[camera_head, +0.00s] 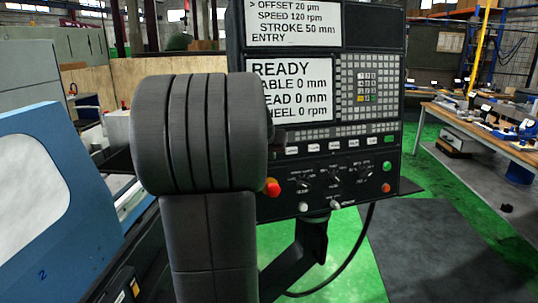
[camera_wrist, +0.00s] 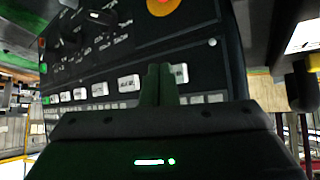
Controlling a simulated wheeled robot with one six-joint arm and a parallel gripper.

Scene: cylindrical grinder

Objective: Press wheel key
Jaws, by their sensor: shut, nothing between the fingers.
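The control panel (camera_head: 330,170) stands beyond my arm in the head view. A row of pale labelled keys (camera_head: 336,147) runs below its lower screen; the labels are too small to read, so I cannot tell which is the wheel key. The lower screen (camera_head: 300,90) reads READY, with the wheel line at 0 rpm, partly hidden by my arm. In the wrist view my gripper (camera_wrist: 160,70) is shut and empty, its fingertips at the key row (camera_wrist: 128,84). One pale key (camera_wrist: 180,73) shows just right of the fingertips. I cannot tell whether they touch the panel.
A red knob (camera_head: 271,187) sits at the panel's lower left, beside my arm, with rotary switches (camera_head: 304,185) to its right. An upper screen (camera_head: 293,22) shows offset, speed and stroke. A blue machine cover (camera_head: 55,190) stands left. A workbench (camera_head: 490,130) stands right.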

